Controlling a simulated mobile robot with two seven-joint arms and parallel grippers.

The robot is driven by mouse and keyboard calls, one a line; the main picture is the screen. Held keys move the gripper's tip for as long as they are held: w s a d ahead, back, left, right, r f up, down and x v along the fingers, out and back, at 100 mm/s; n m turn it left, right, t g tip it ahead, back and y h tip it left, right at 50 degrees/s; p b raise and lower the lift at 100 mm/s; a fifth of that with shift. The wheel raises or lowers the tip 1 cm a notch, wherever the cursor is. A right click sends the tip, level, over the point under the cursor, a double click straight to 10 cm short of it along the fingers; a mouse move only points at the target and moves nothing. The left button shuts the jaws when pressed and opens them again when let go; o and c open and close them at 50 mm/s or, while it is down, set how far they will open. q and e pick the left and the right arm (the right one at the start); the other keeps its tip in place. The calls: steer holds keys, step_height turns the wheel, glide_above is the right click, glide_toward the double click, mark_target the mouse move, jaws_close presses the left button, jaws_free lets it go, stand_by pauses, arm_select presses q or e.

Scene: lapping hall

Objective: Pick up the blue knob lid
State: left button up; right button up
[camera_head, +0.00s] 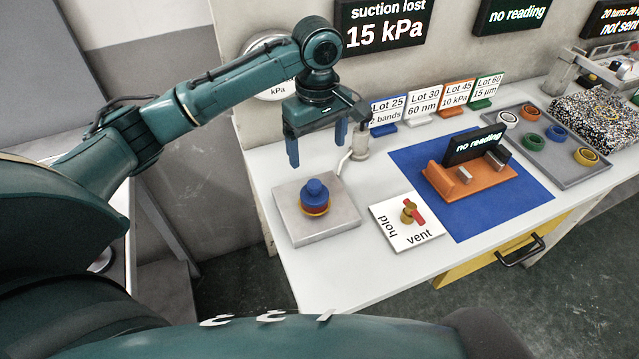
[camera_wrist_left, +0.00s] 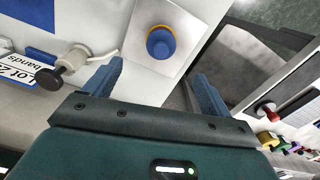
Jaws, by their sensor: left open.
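The blue knob lid (camera_head: 315,191) sits on top of a small round stack with red and yellow-orange bands, on a grey square plate (camera_head: 340,222) at the table's left end. In the left wrist view the blue lid (camera_wrist_left: 160,42) shows from above, ahead of the fingertips and roughly midway between them. My left gripper (camera_head: 316,150) is open and empty, with its blue fingers pointing down, above and a little behind the lid. It does not touch the lid. In the left wrist view its two fingers (camera_wrist_left: 158,75) stand wide apart. My right gripper is not in view.
A hold/vent valve (camera_head: 408,213) with a red handle stands right of the plate. A small fitting (camera_head: 359,143) stands behind it. An orange fixture (camera_head: 470,190) rests on a blue mat (camera_head: 500,211). Lot signs line the back. A grey tray (camera_head: 560,170) holds several rings.

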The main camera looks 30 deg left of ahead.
mark_target(314, 184)
arm_select(q)
step_height(314, 184, down, 7)
steer(key=shift+s+f, duration=0.1)
steer(key=shift+f, duration=0.1)
steer(key=shift+a+f, duration=0.2)
steer(key=shift+f, duration=1.1)
steer(key=shift+a+f, duration=0.2)
steer(key=shift+f, duration=1.1)
steer(key=c, duration=1.2)
steer(key=shift+c, duration=0.2)
